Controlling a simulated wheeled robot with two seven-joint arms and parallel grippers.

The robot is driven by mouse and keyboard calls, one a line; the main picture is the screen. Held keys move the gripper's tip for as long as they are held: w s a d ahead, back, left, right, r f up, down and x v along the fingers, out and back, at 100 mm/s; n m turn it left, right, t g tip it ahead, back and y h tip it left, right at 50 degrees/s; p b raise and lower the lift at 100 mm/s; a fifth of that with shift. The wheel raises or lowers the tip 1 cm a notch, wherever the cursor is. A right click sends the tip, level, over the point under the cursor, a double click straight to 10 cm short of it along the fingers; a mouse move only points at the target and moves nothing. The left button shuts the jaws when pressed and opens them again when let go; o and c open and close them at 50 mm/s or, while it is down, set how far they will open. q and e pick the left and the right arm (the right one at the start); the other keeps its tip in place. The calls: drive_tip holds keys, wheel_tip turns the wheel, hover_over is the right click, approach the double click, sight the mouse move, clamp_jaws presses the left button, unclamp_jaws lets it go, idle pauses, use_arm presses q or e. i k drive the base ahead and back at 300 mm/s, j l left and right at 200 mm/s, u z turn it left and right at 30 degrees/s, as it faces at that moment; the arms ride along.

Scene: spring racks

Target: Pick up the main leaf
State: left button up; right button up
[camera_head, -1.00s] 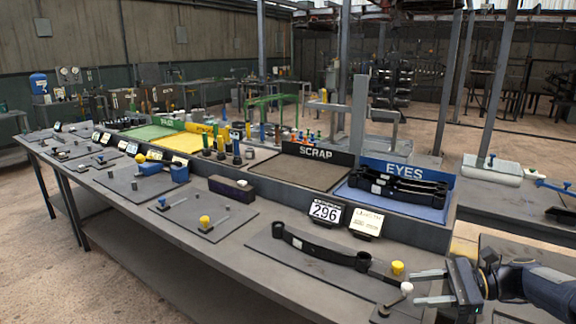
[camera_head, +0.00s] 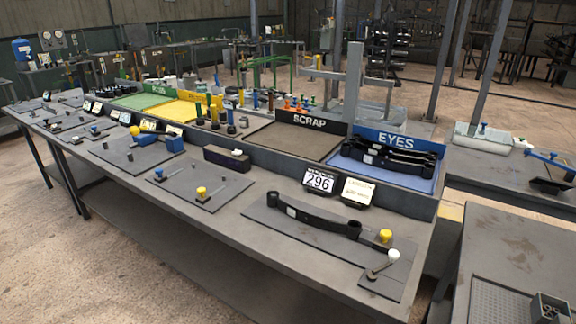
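A long black leaf with a rolled eye at each end (camera_head: 312,216) lies on a dark mat at the front right of the long bench. It has a small white label near its left end. More black leaves (camera_head: 390,156) lie stacked in the blue tray under the EYES sign (camera_head: 398,140). The frames do not mark which leaf is called the main one. Neither of my grippers is in view. Nothing touches the leaf on the mat except what seems to be a small fixture at its right end.
A yellow knob (camera_head: 385,236) and a white-knobbed lever (camera_head: 384,264) stand at the leaf's right end. A 296 sign (camera_head: 319,181) and a second card (camera_head: 358,191) stand behind it. A grey table (camera_head: 510,250) is at the right, beyond a gap.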

sight(352, 229)
drive_tip(key=i+l+u, duration=0.25)
drive_tip(key=u, duration=0.15)
drive_tip(key=i+l+u, duration=0.4)
